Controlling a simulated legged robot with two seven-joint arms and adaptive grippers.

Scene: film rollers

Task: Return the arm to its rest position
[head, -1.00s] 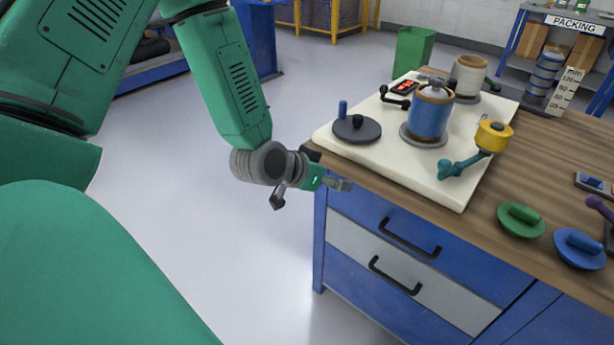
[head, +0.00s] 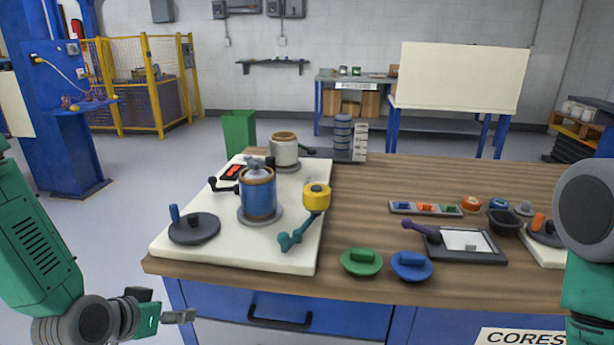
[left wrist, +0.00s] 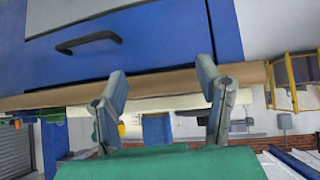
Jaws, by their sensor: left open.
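My left arm (head: 40,245) is green and comes in from the left edge of the head view. My left gripper (head: 182,316) is low and in front of the workbench, left of its blue drawer (head: 280,308). The left wrist view shows the left gripper (left wrist: 160,92) with its two grey fingers spread apart and nothing between them. There the blue bench front and a black drawer handle (left wrist: 88,42) lie beyond the fingers. Part of my right arm (head: 588,215) shows at the right edge of the head view. Its gripper is out of view.
A cream board (head: 300,262) on the wooden bench (head: 350,302) carries a blue roller (head: 258,192), a white roller (head: 284,150) and a yellow-headed tool (head: 316,196). Floor is free left of the bench.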

